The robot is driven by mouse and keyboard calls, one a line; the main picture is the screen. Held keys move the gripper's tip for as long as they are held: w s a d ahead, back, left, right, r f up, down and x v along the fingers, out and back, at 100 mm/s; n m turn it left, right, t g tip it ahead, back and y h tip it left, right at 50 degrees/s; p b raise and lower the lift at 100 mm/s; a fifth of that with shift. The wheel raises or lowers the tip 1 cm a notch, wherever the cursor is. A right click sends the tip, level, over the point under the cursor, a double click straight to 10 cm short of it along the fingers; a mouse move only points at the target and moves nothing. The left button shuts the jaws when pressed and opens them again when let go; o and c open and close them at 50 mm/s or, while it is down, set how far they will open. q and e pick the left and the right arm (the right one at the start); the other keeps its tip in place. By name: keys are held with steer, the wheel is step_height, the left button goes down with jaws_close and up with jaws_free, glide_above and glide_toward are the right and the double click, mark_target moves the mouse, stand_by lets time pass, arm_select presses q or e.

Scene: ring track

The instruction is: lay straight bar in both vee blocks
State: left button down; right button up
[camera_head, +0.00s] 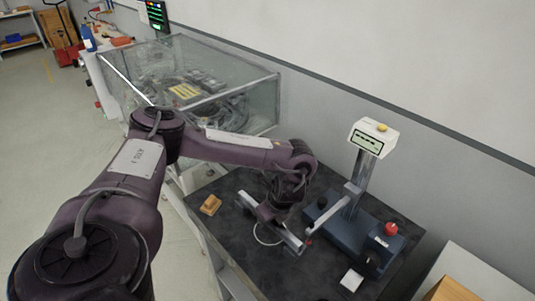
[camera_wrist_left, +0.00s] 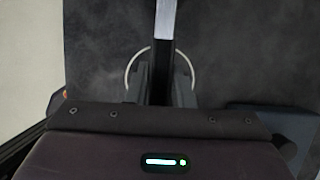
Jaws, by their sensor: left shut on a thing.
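My right gripper is not in view.
A dark blue device (camera_head: 345,228) with a column, a white display (camera_head: 376,138) and a red knob (camera_head: 391,229) stands right of my gripper. A small orange-brown block (camera_head: 211,205) and a white card (camera_head: 351,280) lie on the table (camera_head: 232,187). A glass-sided case (camera_head: 245,95) stands behind.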

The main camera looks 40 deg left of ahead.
arm_select(q)
steer(key=shift+f, duration=0.15)
steer(key=c, duration=1.3)
jaws_free()
steer(key=shift+o, duration=0.2)
steer(key=shift+r, duration=0.2)
steer(key=p+v, duration=0.5)
steer(key=v, duration=0.6)
steer(key=shift+w+a, duration=0.1)
steer(key=shift+a, duration=0.05)
steer(key=shift+d+r, duration=0.3)
steer(key=shift+r, duration=0.35)
